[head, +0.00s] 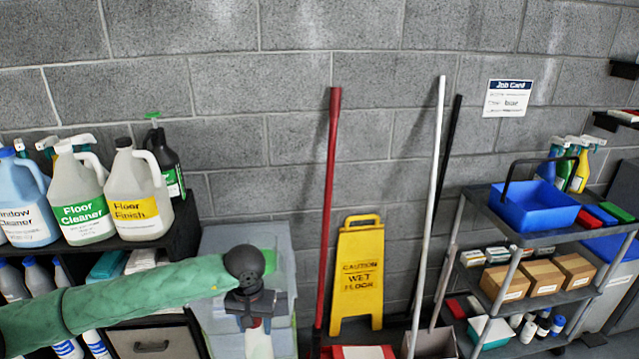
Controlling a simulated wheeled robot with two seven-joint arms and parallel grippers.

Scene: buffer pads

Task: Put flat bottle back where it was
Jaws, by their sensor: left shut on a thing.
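My left arm comes in from the left in a green sleeve. Its gripper (256,318) points down in front of the grey stacked bins and is shut on a pale flat bottle (260,345). Only a small part of the bottle shows below the gripper, with a bit of red near its top; the rest is cut off by the bottom edge. My right gripper is not in view.
A black shelf (150,243) at left holds large jugs, including Floor Cleaner (83,200) and Floor Finish (138,195), with smaller bottles below. A yellow wet floor sign (358,275), a red pole (330,200) and a grey cart (480,205) with a blue caddy (535,207) stand rightward.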

